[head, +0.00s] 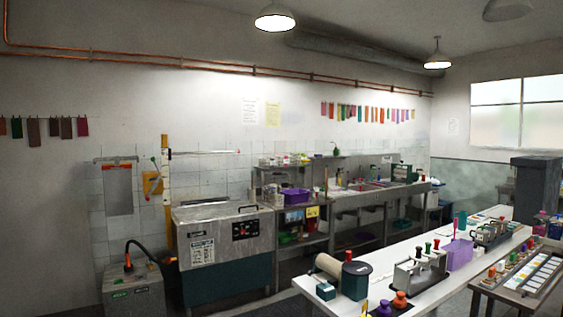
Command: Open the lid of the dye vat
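A boxy steel vat (190,255) with a control panel (246,229) and a dark teal lower body stands against the back wall, left of the middle. It looks like the dye vat. Its grey top (217,212) looks flat and shut, with a small bar like a handle near its right end. A printed notice is on its front left. The inside of the vat is not visible. My gripper is not in view.
A smaller metal unit (133,289) with a black hose stands left of the vat. A steel counter (345,200) and shelves are to its right. A long white table (385,262) with bottles and racks fills the right foreground. A narrow strip of floor shows between.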

